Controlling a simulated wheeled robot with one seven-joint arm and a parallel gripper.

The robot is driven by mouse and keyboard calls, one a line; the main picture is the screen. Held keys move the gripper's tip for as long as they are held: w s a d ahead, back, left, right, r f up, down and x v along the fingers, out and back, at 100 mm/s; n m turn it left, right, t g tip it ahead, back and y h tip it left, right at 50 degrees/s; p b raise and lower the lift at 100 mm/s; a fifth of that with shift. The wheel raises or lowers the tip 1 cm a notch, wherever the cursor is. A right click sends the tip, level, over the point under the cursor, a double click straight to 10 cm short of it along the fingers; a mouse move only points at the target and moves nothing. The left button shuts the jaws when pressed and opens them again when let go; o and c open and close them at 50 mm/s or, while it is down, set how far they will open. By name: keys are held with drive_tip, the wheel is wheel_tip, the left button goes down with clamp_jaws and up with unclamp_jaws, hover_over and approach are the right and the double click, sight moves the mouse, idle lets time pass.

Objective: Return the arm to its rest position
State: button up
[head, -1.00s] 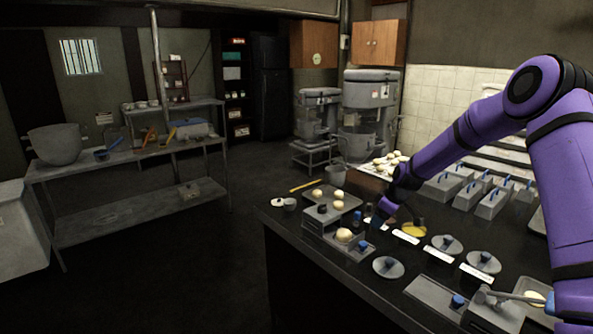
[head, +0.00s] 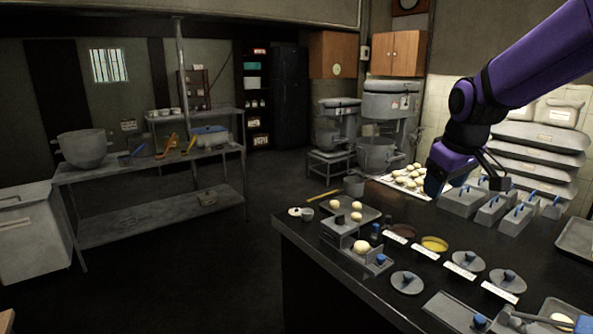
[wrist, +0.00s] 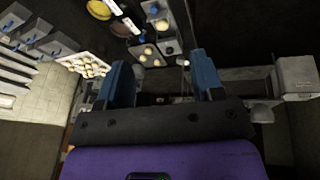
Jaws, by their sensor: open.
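My purple arm comes in from the upper right in the head view. My gripper (head: 434,188) hangs in front of the far end of the dark counter (head: 318,243), raised above it. In the wrist view its two blue fingers (wrist: 162,82) stand wide apart with nothing between them. The gripper touches nothing that I can see.
The counter bears a tray with dough balls (head: 408,179), metal boxes with blue handles (head: 462,200), a yellow dish (head: 434,244) and round lids (head: 407,283). Mixers (head: 390,110) stand behind. A metal table (head: 150,165) is at left. The floor between is clear.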

drive_tip(key=s+r+m, duration=0.1)
drive_tip(key=s+m, duration=0.1)
drive_tip(key=s, duration=1)
drive_tip(key=s+r+m+t, duration=0.1)
drive_tip(key=s+r+m, duration=0.1)
drive_tip(key=s, duration=1.1)
drive_tip(key=shift+s+d+r+m, duration=0.15)
drive_tip(key=shift+d+r+m, duration=0.1)
drive_tip(key=shift+m, duration=0.25)
